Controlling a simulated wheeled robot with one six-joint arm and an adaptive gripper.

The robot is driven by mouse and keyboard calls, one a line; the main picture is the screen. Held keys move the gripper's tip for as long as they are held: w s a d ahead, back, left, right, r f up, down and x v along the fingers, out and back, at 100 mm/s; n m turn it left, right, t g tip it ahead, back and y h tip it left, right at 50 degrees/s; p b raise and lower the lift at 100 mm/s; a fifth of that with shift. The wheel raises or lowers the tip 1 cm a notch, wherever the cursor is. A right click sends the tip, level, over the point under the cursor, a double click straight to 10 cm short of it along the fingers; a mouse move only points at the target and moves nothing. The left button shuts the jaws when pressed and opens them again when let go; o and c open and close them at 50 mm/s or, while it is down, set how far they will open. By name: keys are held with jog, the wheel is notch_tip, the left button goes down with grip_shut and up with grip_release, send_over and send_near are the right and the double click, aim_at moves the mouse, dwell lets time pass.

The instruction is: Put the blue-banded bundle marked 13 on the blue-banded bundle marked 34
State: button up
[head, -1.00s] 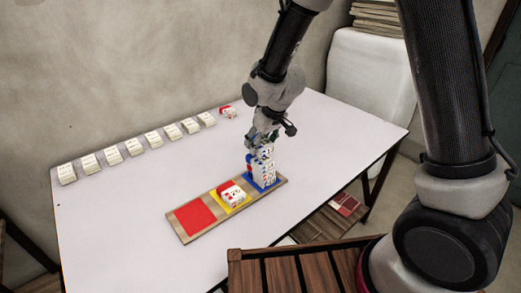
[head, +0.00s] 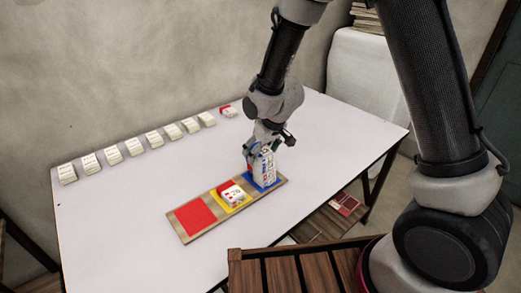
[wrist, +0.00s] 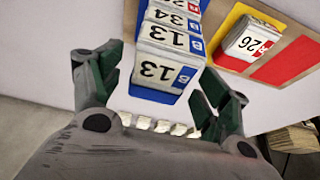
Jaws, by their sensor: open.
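The blue-banded bundle marked 13 (wrist: 152,70) is the top of a stack in the wrist view, with its label also on its side. The blue-banded bundle marked 34 (wrist: 172,19) shows directly beneath it, and 13 rests on it. A red-labelled bundle shows lower, partly cut off by the frame. In the head view the stack (head: 268,171) stands on the blue pad (head: 263,187). My gripper (head: 266,146) is at the top of the stack. In the wrist view its open fingers (wrist: 160,78) are to either side of bundle 13, with gaps visible; none clearly touches it.
A red-banded bundle marked 26 (wrist: 250,40) sits on the yellow pad of the wooden board (head: 187,233). The red pad (head: 195,218) is bare. A row of several white bundles (head: 133,147) and a red-marked one (head: 228,111) lie along the back. The table's front left is clear.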

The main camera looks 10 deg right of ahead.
jog(key=v, duration=1.1)
jog(key=s+d+r+m+h, duration=0.1)
jog(key=s+d+r+m, duration=0.15)
jog(key=d+r, duration=0.45)
jog(key=s+d+r+m, duration=0.1)
jog(key=s+d+r, duration=0.3)
jog(key=d, duration=0.5)
jog(key=s+d+r+m, duration=0.1)
jog(key=s+d+r, duration=0.1)
jog(key=s+d, duration=0.3)
jog(key=s+d+r+m+h, duration=0.1)
jog(key=s+d+r+m, duration=0.1)
jog(key=s+d, duration=0.4)
jog(key=s+r, duration=0.1)
jog(key=s, duration=0.3)
jog(key=shift+s+t, duration=0.3)
jog(key=shift+s, duration=0.05)
jog(key=shift+d, duration=0.15)
